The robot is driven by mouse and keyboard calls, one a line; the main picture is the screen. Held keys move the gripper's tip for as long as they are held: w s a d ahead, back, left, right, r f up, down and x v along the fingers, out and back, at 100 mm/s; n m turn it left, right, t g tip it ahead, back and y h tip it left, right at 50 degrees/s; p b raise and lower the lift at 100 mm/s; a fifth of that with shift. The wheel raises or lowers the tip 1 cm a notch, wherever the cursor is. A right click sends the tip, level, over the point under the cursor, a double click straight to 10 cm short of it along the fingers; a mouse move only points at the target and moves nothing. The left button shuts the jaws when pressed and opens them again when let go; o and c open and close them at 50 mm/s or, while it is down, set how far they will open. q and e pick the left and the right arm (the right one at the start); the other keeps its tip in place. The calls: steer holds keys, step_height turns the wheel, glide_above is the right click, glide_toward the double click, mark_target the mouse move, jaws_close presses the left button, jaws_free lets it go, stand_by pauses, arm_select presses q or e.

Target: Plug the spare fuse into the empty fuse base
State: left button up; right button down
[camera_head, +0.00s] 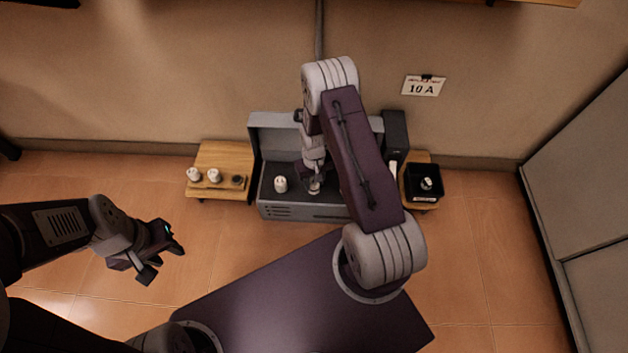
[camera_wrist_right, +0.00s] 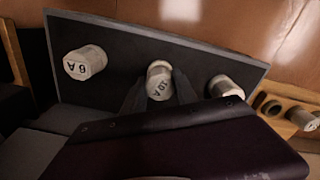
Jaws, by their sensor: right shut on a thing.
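A white fuse marked 10 A (camera_wrist_right: 159,82) is between the fingers of my right gripper (camera_wrist_right: 158,92), which is shut on it. The fuse is at the dark panel of the grey box (camera_wrist_right: 110,22); I cannot tell whether it is seated, and the base under it is hidden. In the head view my right gripper (camera_head: 313,184) is low over the open grey box (camera_head: 290,212), right of another white fuse (camera_head: 280,184). My left gripper (camera_head: 166,262) is open and empty, over the floor at the left.
A fuse marked 6 A (camera_wrist_right: 85,63) and another fuse (camera_wrist_right: 226,87) flank the held one. A left wooden stand (camera_head: 222,157) holds two white fuses and an empty dark holder (camera_head: 238,182). A black tray (camera_head: 411,190) with one fuse is at right.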

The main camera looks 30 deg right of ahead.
steer(key=shift+f, duration=0.55)
stand_by(1.0)
steer(key=shift+c, duration=2)
jaws_free()
step_height(320, 180, up, 7)
steer(key=p, duration=0.6)
steer(key=shift+r+p, duration=0.1)
steer(key=shift+p, duration=0.3)
